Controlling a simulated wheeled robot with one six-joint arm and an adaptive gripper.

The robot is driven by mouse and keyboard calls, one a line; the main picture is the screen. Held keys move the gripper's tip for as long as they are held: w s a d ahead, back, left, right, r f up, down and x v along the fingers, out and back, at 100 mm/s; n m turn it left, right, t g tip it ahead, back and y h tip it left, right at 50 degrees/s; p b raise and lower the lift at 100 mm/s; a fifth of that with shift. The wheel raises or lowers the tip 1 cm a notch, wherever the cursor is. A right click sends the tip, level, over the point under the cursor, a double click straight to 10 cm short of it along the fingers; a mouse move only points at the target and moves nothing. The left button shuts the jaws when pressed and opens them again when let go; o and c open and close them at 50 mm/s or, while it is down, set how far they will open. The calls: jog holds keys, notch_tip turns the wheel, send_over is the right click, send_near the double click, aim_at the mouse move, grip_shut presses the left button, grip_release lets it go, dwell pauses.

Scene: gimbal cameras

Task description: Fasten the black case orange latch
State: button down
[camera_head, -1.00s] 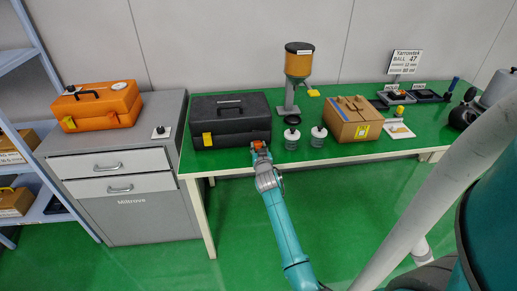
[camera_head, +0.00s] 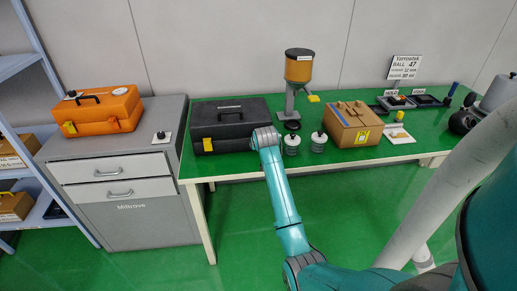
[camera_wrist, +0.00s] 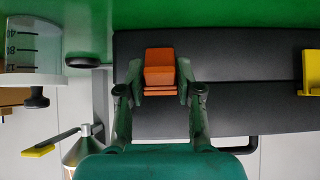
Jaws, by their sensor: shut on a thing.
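In the wrist view, the case (camera_wrist: 235,60) fills the background and the yellow latch (camera_wrist: 311,72) is at the right edge. My gripper (camera_wrist: 160,72) is at the right part of the case front, its two fingers closed on either side of the orange latch (camera_wrist: 160,66). In the head view my wrist hides the orange latch. I cannot tell whether the latch is seated on its catch.
Two clear jars (camera_head: 291,145) stand close right of my wrist, with a dispenser (camera_head: 298,68) behind and a cardboard box (camera_head: 352,124) farther right. An orange case (camera_head: 98,110) sits on the grey cabinet (camera_head: 150,200) at left. The table's front edge is below the case.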

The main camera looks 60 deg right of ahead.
jog(key=shift+w+d+r+g+y, duration=0.3)
jog(key=shift+g+y, duration=0.25)
jog(key=shift+y, duration=0.15)
jog(key=shift+w+d+r+g+y, duration=0.2)
jog(key=shift+d+r+g+y, duration=0.1)
jog(key=shift+g+y, duration=0.35)
jog(key=c, duration=0.9)
grip_release()
jog(key=v, duration=1.2)
jog(key=shift+d, duration=0.15)
